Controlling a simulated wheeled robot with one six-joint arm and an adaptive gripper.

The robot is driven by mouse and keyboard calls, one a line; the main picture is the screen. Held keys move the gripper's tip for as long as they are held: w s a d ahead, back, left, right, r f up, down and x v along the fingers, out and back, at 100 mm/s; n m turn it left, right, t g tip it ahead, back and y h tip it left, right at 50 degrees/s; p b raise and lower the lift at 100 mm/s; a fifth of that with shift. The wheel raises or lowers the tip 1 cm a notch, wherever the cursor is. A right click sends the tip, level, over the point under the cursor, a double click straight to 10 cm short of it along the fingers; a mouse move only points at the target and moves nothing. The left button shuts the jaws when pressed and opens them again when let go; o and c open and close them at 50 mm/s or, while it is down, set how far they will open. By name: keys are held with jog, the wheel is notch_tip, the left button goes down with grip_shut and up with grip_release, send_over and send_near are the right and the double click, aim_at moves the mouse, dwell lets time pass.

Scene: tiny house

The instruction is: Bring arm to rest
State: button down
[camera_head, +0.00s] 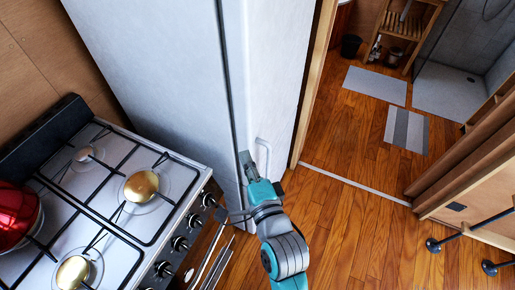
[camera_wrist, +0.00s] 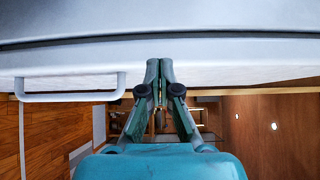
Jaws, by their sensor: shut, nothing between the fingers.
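My gripper (camera_wrist: 159,72) is shut and empty in the wrist view, its two fingertips together in front of the pale fridge (camera_wrist: 230,60). I cannot tell whether the tips touch the fridge. In the head view my gripper (camera_head: 245,160) is at the lower middle, close to the tall white fridge (camera_head: 175,60). My teal and grey arm (camera_head: 280,245) reaches up to it from the bottom edge. The fridge's handle (camera_head: 264,156) is just right of the gripper, and the handle (camera_wrist: 70,96) shows at left in the wrist view, apart from the fingers.
A gas stove (camera_head: 120,215) with a red pot (camera_head: 18,215) stands at left, close to my arm. Wooden floor (camera_head: 350,235) lies open to the right. A doorway leads to a bathroom with mats (camera_head: 376,85). Black-footed legs (camera_head: 433,245) stand at far right.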

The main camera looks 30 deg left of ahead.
jog(key=shift+s+a, duration=0.15)
jog(key=shift+s, duration=0.6)
jog(key=shift+s+a, duration=0.15)
jog(key=shift+s, duration=0.6)
jog(key=s+d+f+n+t+h, duration=0.15)
jog(key=d+f, duration=0.25)
jog(key=d, duration=0.5)
jog(key=s+d+f+n+t+h, duration=0.1)
jog(key=s+d+f+h, duration=0.2)
jog(key=d, duration=0.5)
jog(key=s+d+f+n+t+h, duration=0.15)
jog(key=d+f, duration=0.25)
jog(key=d, duration=0.5)
jog(key=s+d+r+n+h, duration=0.1)
jog(key=s+d+n+h, duration=0.2)
jog(key=s+d+h, duration=0.5)
jog(key=s+d, duration=0.6)
jog(key=s, duration=0.4)
jog(key=shift+d+n+g, duration=0.3)
jog(key=shift+d+n, duration=0.1)
jog(key=shift+r, duration=0.1)
